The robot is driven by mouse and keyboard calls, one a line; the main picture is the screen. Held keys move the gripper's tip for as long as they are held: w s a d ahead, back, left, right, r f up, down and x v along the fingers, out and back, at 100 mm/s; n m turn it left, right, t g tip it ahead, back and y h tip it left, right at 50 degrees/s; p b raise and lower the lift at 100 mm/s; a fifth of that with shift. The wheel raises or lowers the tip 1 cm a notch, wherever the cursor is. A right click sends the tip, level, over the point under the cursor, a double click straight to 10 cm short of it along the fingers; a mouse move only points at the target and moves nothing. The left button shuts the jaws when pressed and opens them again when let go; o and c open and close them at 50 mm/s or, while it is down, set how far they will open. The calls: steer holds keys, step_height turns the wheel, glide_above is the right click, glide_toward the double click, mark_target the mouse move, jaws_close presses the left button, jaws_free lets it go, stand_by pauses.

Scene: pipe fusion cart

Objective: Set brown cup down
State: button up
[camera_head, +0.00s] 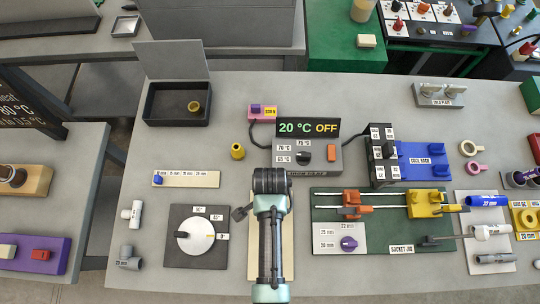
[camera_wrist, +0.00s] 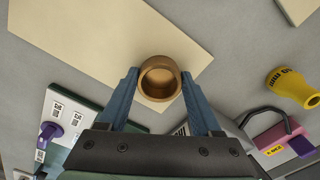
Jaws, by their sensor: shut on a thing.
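The brown cup (camera_wrist: 160,66) shows in the wrist view as a round, hollow piece with its open mouth facing the camera. My gripper (camera_wrist: 158,76) is shut on it, with one blue finger on each side. The cup is over the edge of a beige board (camera_wrist: 90,35); I cannot tell whether it touches the surface. In the head view my gripper (camera_head: 270,182) is above the front middle of the bench, over the beige board (camera_head: 287,240). My arm hides the held cup there.
A black tray (camera_head: 165,120) at the back left holds a brass-coloured round piece (camera_head: 194,106). A yellow fitting (camera_head: 237,151) stands behind the gripper. An angle dial (camera_head: 195,236) lies left, the green socket jig (camera_head: 385,240) right, and the heater control box (camera_head: 305,155) behind.

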steer(key=o, duration=1.4)
